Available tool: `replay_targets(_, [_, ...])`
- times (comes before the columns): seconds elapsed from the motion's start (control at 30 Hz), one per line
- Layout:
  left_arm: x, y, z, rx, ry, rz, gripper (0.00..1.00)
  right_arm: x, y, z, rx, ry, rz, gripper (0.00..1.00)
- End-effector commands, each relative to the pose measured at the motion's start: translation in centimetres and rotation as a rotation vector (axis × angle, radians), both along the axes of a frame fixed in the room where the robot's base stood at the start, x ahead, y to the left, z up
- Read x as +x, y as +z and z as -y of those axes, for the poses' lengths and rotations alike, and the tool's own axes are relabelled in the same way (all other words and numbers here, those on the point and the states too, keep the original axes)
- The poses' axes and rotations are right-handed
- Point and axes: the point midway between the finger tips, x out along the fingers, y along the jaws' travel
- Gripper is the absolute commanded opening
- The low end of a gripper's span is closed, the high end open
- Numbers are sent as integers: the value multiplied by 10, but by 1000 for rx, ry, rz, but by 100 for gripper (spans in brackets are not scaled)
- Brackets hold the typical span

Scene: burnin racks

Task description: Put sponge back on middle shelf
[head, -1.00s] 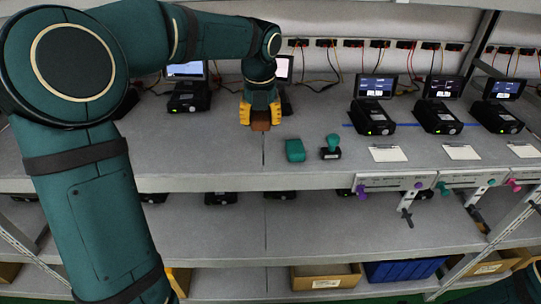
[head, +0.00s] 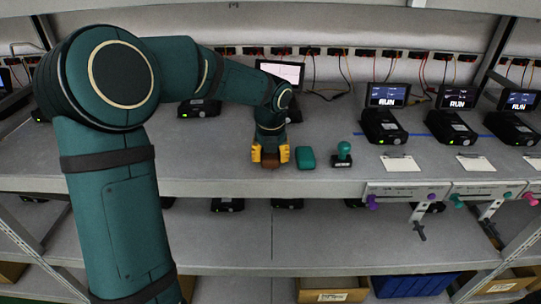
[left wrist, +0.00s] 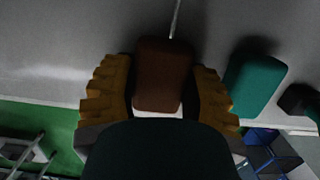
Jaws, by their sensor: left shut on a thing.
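The sponge (left wrist: 162,78) is a brown block between the yellow fingers of my left gripper (head: 270,157), which is shut on it. In the head view the sponge (head: 270,161) shows as a small brown patch at the fingertips, close to the front part of the middle shelf (head: 215,171). I cannot tell whether it touches the shelf surface. My right gripper is not in view.
A green block (head: 306,157) lies just right of my left gripper, with a green-handled stamp (head: 344,154) beyond it. The shelf left of my gripper is clear near the front edge.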

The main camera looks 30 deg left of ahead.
Motion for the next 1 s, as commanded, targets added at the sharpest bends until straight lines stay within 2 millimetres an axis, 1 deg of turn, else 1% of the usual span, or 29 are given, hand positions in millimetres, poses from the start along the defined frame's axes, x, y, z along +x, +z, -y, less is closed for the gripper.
replay_targets(0.17, [0, -3, 0, 0, 0, 0, 19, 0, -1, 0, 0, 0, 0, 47])
replay_targets(0.2, [0, -3, 0, 0, 0, 0, 53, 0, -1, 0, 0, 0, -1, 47])
replay_targets(0.27, [0, -3, 0, 0, 0, 0, 74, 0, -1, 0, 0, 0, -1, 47])
replay_targets(0.3, [0, -3, 0, 0, 0, 0, 76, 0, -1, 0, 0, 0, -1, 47])
replay_targets(0.57, [0, -2, 0, 0, 0, 0, 76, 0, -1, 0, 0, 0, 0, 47])
replay_targets(0.67, [0, 3, 0, 0, 0, 1, 76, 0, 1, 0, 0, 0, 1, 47])
replay_targets(0.77, [-1, 16, 1, 0, 0, 4, 76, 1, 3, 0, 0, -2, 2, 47])
replay_targets(1.0, [-6, 56, 5, 1, 0, 4, 76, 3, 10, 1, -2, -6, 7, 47])
